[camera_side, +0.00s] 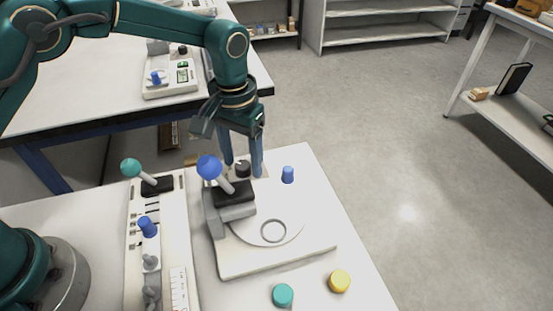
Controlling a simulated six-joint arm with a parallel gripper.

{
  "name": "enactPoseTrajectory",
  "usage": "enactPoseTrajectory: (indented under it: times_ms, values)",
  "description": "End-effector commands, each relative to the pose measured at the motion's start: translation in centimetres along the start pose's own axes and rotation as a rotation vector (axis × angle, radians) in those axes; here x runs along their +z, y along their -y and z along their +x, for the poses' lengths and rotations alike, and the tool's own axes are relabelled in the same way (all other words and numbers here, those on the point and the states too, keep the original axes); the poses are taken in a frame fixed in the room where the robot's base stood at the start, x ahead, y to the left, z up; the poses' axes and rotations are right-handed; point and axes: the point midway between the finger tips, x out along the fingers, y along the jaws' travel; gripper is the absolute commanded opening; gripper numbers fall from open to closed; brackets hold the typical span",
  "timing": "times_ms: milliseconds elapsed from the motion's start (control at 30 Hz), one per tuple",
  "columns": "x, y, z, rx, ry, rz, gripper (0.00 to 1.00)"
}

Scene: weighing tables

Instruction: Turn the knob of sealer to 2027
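The white device with a round plate (262,262) stands on the near table, and I take it to be the sealer. It has a lever with a blue ball (209,167) on a dark grey block. A small black knob (243,169) sits at its back edge. My gripper (243,166) points down over this back edge, with its two blue fingers apart and the black knob between them in this view. The blue ball partly covers the left finger. I cannot tell whether the fingers touch the knob. No number such as 2027 is readable.
A long white device (176,235) with a teal-ball lever stands to the left. A blue peg (288,174), a teal cap (283,295) and a yellow cap (340,281) are on the near table. Another device (170,82) is on the back table.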

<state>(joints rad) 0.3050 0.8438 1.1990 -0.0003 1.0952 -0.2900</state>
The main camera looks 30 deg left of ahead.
Motion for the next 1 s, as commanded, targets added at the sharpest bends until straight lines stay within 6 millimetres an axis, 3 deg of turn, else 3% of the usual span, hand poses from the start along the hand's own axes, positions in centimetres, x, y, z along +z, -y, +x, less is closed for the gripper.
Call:
enactPoseTrajectory:
  times_ms: [267, 800, 1000]
  values:
    - [0.2, 0.0, 0.3, -0.004, 0.007, -0.127, 0.67]
    - [0.1, 0.1, 0.2, -0.004, 0.003, -0.789, 0.67]
    - [-0.1, 0.0, -3.7, 0.002, -0.003, -0.803, 0.67]
